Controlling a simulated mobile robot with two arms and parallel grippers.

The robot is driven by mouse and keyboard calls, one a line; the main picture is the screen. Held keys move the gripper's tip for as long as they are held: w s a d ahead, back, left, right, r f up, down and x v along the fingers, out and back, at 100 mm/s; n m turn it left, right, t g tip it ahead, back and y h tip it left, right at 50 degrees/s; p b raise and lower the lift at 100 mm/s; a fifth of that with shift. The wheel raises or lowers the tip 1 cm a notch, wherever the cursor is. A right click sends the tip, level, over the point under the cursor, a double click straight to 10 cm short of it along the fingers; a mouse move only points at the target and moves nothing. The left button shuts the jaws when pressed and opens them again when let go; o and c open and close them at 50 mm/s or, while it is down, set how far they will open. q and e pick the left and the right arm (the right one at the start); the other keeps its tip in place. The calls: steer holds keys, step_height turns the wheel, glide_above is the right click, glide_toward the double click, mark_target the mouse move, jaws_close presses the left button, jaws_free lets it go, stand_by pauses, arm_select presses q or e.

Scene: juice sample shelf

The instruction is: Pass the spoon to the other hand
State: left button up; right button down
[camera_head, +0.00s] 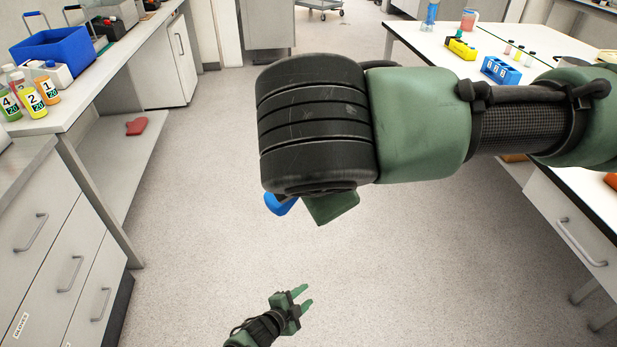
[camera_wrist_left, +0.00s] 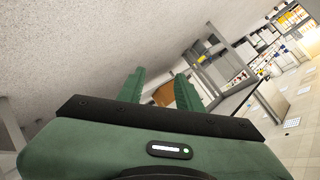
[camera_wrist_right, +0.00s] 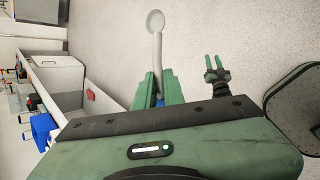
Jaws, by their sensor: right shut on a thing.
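The spoon (camera_wrist_right: 157,45) shows in the right wrist view, with a pale round bowl and grey stem pointing away from the gripper and a blue part between the fingers. My right gripper (camera_wrist_right: 160,80) is shut on it. In the head view my right wrist hides most of that gripper; a blue piece (camera_head: 280,204), seemingly the spoon's handle, shows below it. My left gripper (camera_head: 303,297) is open and empty, low over the floor area and apart from the spoon. Its parted fingers also show in the left wrist view (camera_wrist_left: 161,76).
A left counter holds a blue bin (camera_head: 58,47) and numbered bottles (camera_head: 34,104). A red item (camera_head: 136,126) lies on the low shelf. A white table (camera_head: 440,42) at right holds a blue rack (camera_head: 500,70) and a yellow rack (camera_head: 460,48). The floor between is clear.

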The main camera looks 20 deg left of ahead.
arm_select(q)
steer(key=s+a+f+n+g+y, duration=0.1)
steer(key=s+a+f+n+g, duration=0.15)
steer(key=s+f, duration=0.6)
steer(key=s+a+f+n+g+y, duration=0.25)
steer(key=s+f, duration=0.25)
steer(key=s, duration=0.6)
steer(key=s+a+f+n+g, duration=0.1)
steer(key=s+f+n, duration=0.1)
steer(key=s, duration=0.6)
steer(key=s+a+f+n+g, duration=0.1)
steer(key=s+f+n+g, duration=0.1)
steer(key=s, duration=0.7)
steer(key=s+a+f+n+g, duration=0.2)
steer(key=s, duration=0.7)
steer(key=shift+f+n+y, duration=0.25)
steer(key=shift+n+y, duration=0.1)
steer(key=shift+n, duration=0.05)
